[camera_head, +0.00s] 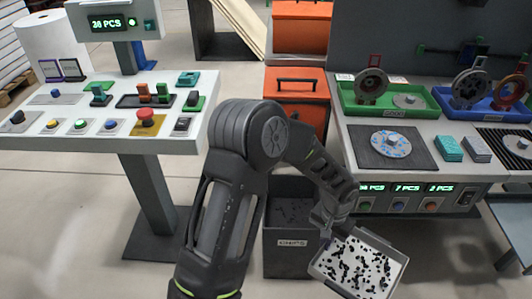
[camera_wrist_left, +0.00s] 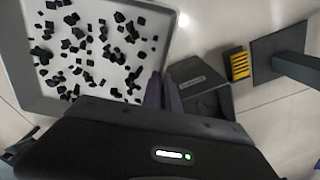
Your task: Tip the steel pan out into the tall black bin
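The steel pan (camera_head: 386,245) is a shallow grey tray with many small black chips scattered over its floor. It is in the lower right of the head view, held to the right of the bin and roughly level. The tall black bin (camera_head: 291,256), labelled CHIPS, stands open on the floor, partly behind my left arm. Its inside looks dark, with some specks. It also shows in the left wrist view (camera_wrist_left: 207,101). My right gripper is not in view.
A control desk (camera_head: 185,146) with buttons and a post stands left. A workbench (camera_head: 460,178) with green and blue trays stands right. An orange drawer cabinet (camera_head: 297,85) is behind the bin.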

